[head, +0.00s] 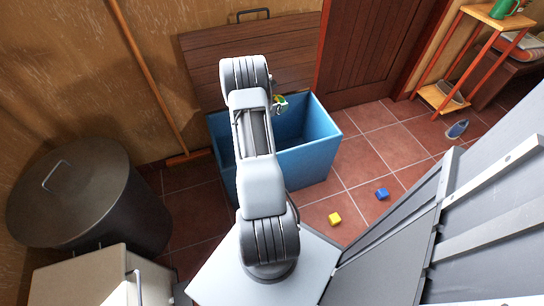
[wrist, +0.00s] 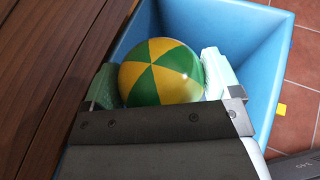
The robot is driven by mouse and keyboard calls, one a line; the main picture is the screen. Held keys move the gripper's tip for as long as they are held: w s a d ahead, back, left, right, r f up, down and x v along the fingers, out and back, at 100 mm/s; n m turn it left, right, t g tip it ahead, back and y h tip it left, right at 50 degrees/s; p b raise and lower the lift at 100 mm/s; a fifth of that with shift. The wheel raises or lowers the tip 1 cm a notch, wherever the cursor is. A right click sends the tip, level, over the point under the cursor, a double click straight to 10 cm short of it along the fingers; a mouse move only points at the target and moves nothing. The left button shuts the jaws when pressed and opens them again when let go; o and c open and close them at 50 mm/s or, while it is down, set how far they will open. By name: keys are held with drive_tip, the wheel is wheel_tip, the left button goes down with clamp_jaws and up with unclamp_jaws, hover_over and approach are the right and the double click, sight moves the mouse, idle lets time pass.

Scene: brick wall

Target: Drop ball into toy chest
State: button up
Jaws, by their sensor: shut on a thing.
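A green and yellow beach-pattern ball (wrist: 160,72) is held between the two fingers of my gripper (wrist: 162,88) in the wrist view. My gripper is shut on it. In the head view my arm hides most of the ball and gripper (head: 280,104); only a small green and yellow part shows. The toy chest is a blue open box (head: 313,158) with a brown wooden lid (head: 205,52) raised at its back. In the wrist view the ball is over the chest's opening, with the blue inner walls (wrist: 262,45) around it.
A yellow block (head: 335,218) and a blue block (head: 382,193) lie on the tiled floor right of the chest. A dark lidded bin (head: 85,205) stands at left, and a broom handle (head: 148,75) leans on the wall. A shelf (head: 440,98) and a shoe (head: 457,129) are at right.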

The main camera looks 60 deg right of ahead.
drive_tip(key=shift+f+b, duration=1.45)
drive_tip(key=shift+f, duration=1.25)
drive_tip(key=shift+w, duration=0.1)
drive_tip(key=o, duration=0.8)
drive_tip(key=p+v, duration=0.3)
drive_tip(key=v, duration=1.1)
drive_tip(key=shift+p, duration=0.35)
